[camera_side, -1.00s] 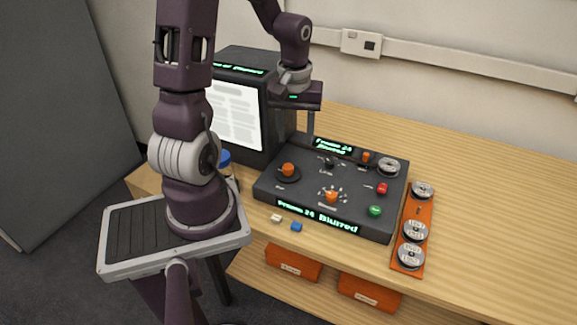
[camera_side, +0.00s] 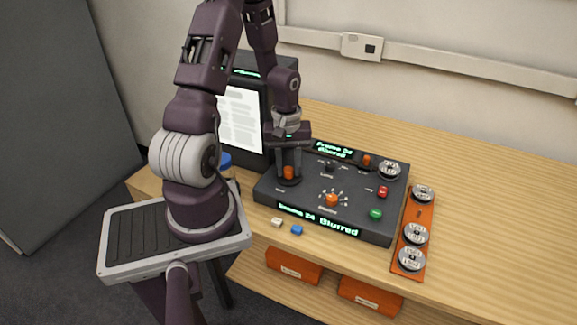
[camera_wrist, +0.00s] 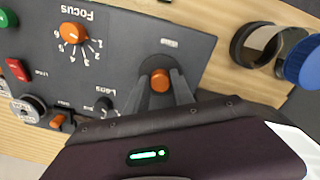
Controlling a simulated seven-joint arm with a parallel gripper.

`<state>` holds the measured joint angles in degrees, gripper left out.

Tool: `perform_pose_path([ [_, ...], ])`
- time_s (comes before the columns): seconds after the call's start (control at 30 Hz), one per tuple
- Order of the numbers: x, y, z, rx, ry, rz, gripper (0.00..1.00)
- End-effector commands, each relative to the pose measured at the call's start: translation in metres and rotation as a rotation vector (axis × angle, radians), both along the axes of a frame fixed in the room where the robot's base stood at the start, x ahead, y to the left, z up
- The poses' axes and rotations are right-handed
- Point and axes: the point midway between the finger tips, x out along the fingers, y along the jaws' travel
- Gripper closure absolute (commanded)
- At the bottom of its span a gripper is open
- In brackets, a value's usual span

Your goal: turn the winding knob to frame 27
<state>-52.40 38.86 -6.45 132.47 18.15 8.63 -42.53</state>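The orange winding knob (camera_side: 288,173) stands on a round dark base at the left of the black control panel (camera_side: 262,192). It also shows in the wrist view (camera_wrist: 160,80). My gripper (camera_side: 289,176) points straight down over it, one finger on each side, and appears shut on the knob; in the wrist view the fingertips (camera_wrist: 161,77) lie close against its sides. The front display (camera_side: 318,219) reads "Frame 24 Blurred". The rear display (camera_side: 333,149) also seems to say blurred.
The orange focus knob (camera_side: 331,200), red button (camera_side: 383,191), green button (camera_side: 376,213) and a lens knob (camera_side: 329,167) share the panel. A lit screen (camera_side: 240,118) stands behind left. An orange tray (camera_side: 426,215) with silver discs lies right. Blue-capped jar (camera_wrist: 303,62) is near the knob.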

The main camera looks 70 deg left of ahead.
Motion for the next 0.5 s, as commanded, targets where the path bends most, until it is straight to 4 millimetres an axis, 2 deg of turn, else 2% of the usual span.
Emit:
perform_pose_path([
  [0.03,0.0000,0.0000,0.0001,0.000,0.000,0.000,0.83],
  [0.1,0.0000,0.0000,0.0002,0.000,0.000,0.000,0.97],
  [0.13,0.0000,0.0000,0.0002,0.000,0.000,0.000,1.00],
  [0.5,0.0000,0.0001,0.0004,0.000,0.000,-0.050,1.00],
])
